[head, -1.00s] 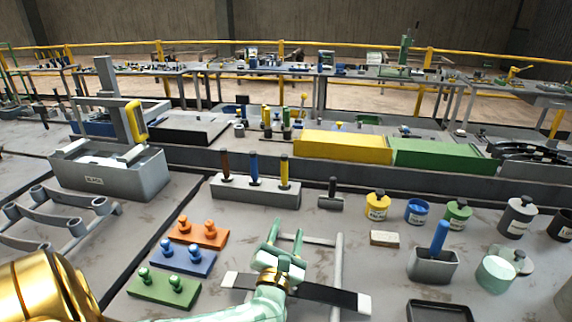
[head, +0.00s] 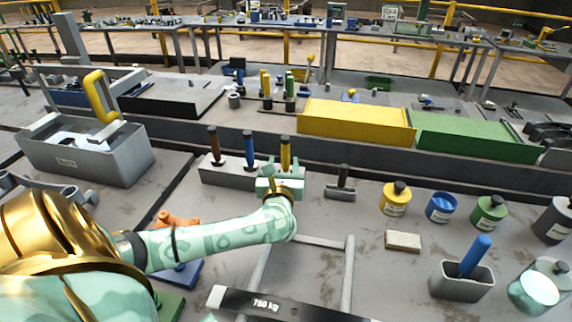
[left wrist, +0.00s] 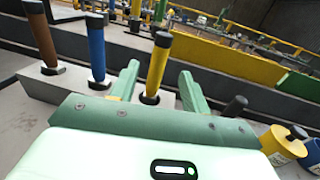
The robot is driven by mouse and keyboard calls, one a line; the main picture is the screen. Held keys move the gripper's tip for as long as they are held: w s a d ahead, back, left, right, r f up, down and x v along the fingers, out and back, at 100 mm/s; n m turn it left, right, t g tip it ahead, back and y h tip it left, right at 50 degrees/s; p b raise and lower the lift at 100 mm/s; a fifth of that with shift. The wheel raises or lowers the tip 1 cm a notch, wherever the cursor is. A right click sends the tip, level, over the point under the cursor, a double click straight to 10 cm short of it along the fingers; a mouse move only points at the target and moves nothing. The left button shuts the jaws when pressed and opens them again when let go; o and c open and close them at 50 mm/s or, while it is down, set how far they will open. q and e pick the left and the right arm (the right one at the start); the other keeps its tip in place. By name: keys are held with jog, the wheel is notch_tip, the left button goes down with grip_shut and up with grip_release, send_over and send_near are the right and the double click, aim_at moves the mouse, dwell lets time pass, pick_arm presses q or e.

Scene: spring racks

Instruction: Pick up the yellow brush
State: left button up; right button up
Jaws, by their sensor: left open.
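The yellow brush (head: 285,152) stands upright, handle up with a dark cap, at the right end of a grey rack (head: 226,176). The blue brush (head: 249,150) and the brown brush (head: 214,146) stand in the same rack to its left. My left gripper (head: 282,168) is open in front of the rack's right end. In the left wrist view, the yellow brush (left wrist: 158,62) shows between the two green fingers (left wrist: 158,88), apart from both. Its lower end is hidden in the rack. My right gripper is not in view.
A small black-handled tool (head: 342,182) stands just right of the rack. A grey bin with a yellow handle (head: 88,155) is at left. Yellow (head: 393,197), blue (head: 442,208) and green (head: 488,213) pots stand at right. A black bar (head: 290,306) lies in front.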

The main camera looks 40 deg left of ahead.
aim_at(285, 149)
pick_arm(q)
jog(key=b+x, duration=0.1)
jog(key=x, duration=0.7)
grip_shut()
